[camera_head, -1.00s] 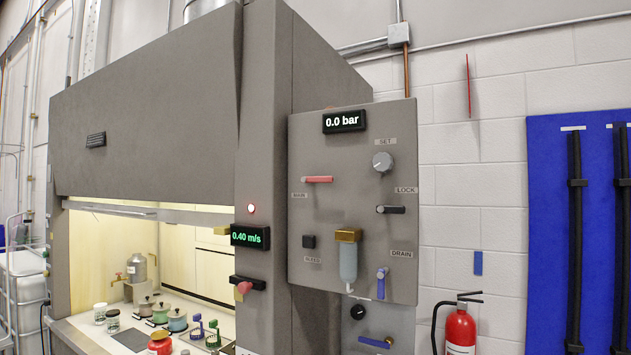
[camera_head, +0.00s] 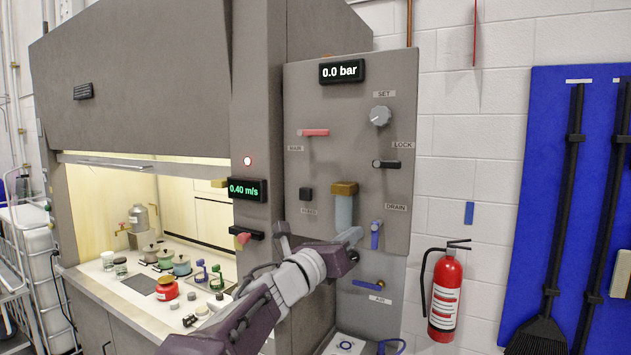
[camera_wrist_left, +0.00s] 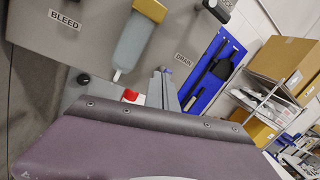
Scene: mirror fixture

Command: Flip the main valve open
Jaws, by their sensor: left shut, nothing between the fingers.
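In the left wrist view, the gripper body covers the bottom and the gripper fingers (camera_wrist_left: 161,90) show near the middle; the red lever is not in that view. My right gripper is not in view.
Near my gripper are the filter bowl (camera_head: 343,212) with its brass cap, the blue drain lever (camera_head: 376,234) and the blue air lever (camera_head: 367,284). The black lock lever (camera_head: 386,164) and set knob (camera_head: 380,115) sit higher right. A fire extinguisher (camera_head: 445,297) hangs at right.

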